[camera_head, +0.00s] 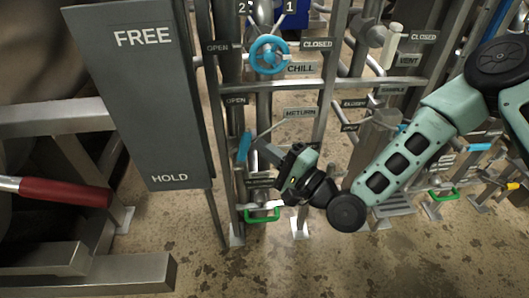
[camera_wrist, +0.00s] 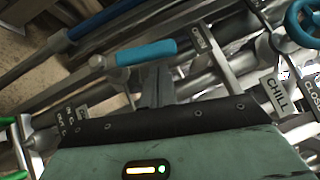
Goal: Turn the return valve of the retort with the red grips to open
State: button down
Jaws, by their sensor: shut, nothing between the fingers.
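The return valve's lever has a blue grip (camera_head: 244,148), standing near upright below an OPEN plate (camera_head: 236,100) and left of the RETURN plate (camera_head: 299,113) in the head view. In the wrist view the blue grip (camera_wrist: 147,52) extends from a grey pivot at its left, its free end pointing towards an OPEN plate (camera_wrist: 201,39). My gripper (camera_head: 261,148) is shut and empty, just right of the blue grip. In the wrist view its fingers (camera_wrist: 155,75) are together by the grip; I cannot tell whether they touch it. A red grip (camera_head: 65,192) shows at the far left.
The blue chill handwheel (camera_head: 269,55) is above, with the CHILL plate (camera_head: 301,68). A grey FREE/HOLD panel (camera_head: 150,100) stands to the left. A green handle (camera_head: 262,215) is below my gripper. Rack posts and pipes crowd the right; floor is clear in front.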

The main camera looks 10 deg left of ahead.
aim_at(249, 142)
jog(key=shift+a, duration=0.2)
jog(key=p, duration=0.1)
jog(key=r+n+p, duration=0.1)
jog(key=p, duration=0.1)
jog(key=shift+s+a+r+h, duration=0.15)
jog(key=shift+a+r+h, duration=0.05)
jog(key=shift+a+h, duration=0.2)
jog(key=p, duration=0.1)
jog(key=a+n+g+h+p, duration=0.1)
jog(key=p, duration=0.1)
jog(key=shift+s+a+r+n, duration=0.15)
jog(key=shift+s+n, duration=0.05)
jog(key=shift+n, duration=0.1)
